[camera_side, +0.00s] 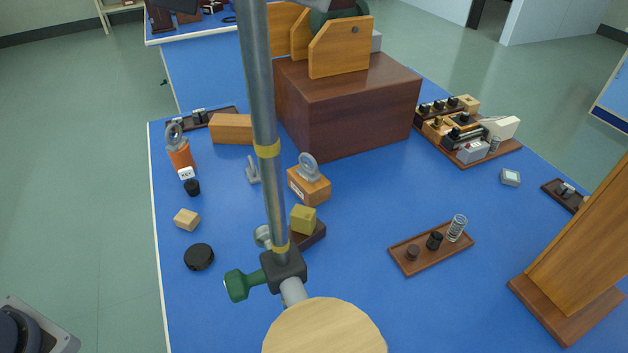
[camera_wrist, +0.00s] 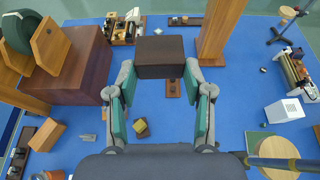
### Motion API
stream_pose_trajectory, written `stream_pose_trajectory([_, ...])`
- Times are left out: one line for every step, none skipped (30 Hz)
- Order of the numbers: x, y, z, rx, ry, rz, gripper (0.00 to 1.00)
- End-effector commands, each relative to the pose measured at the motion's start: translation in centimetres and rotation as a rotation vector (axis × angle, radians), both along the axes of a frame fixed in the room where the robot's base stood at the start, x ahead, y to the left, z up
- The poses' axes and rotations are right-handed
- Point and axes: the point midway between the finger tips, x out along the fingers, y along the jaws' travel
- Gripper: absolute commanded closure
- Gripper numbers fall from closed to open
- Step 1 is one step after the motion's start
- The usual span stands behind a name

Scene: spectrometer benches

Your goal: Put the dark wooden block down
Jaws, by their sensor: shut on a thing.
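In the wrist view, a dark brown wooden block (camera_wrist: 160,50) sits between the fingertips of my gripper (camera_wrist: 160,72). The gripper is shut on it, with a finger on each side. The block appears raised above the blue table and covers part of a small wooden tray behind it. My gripper and the held block cannot be made out in the side view. There, another dark wooden piece (camera_side: 312,238) lies on the table, partly under a yellowish cube (camera_side: 303,219).
The blue tabletop (camera_side: 375,190) is clear around its middle. A brown wooden box (camera_side: 345,105) stands at the back, a small tray with weights (camera_side: 432,250) at centre right, and a wooden pillar (camera_side: 580,245) at right. A metal pole (camera_side: 262,110) crosses the side view.

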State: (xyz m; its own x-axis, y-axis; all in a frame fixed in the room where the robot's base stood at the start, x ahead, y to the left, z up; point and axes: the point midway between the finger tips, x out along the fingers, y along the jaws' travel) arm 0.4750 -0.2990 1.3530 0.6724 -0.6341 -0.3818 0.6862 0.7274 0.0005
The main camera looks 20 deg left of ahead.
Motion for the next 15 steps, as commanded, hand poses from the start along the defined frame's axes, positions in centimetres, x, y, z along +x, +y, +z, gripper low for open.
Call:
stream_pose_trajectory([-0.6,0.2,0.7,-0.004,0.001,-0.009,0.83])
stream_pose_trajectory([-1.0,0.4,1.0,-0.004,0.001,-0.015,0.83])
stream_pose_trajectory([-1.5,0.5,1.5,-0.005,0.0,-0.022,0.83])
stream_pose_trajectory([-1.8,0.7,1.8,-0.003,0.0,-0.027,0.83])
stream_pose_trajectory([-2.1,0.8,1.8,-0.002,0.0,-0.032,0.83])
stream_pose_trajectory([-1.9,0.7,0.5,0.006,-0.001,-0.027,0.83])
stream_pose_trajectory([-1.9,0.7,-0.2,0.007,-0.001,-0.026,0.83])
stream_pose_trajectory([-1.9,0.7,-0.8,0.007,-0.001,-0.027,0.83])
stream_pose_trajectory([-2.0,0.7,-1.7,0.008,0.0,-0.028,0.83])
stream_pose_trajectory([-1.9,0.7,-2.5,0.008,-0.002,-0.028,0.83])
stream_pose_trajectory([-1.9,0.7,-3.3,0.007,-0.001,-0.026,0.83])
stream_pose_trajectory([-2.0,0.7,-4.4,0.007,0.0,-0.029,0.83])
stream_pose_trajectory([-1.9,0.7,-5.0,0.007,-0.001,-0.029,0.83])
stream_pose_trajectory([-2.0,0.6,-5.7,0.007,-0.001,-0.029,0.83])
stream_pose_trajectory([-2.0,0.6,-6.6,0.006,-0.001,-0.03,0.83])
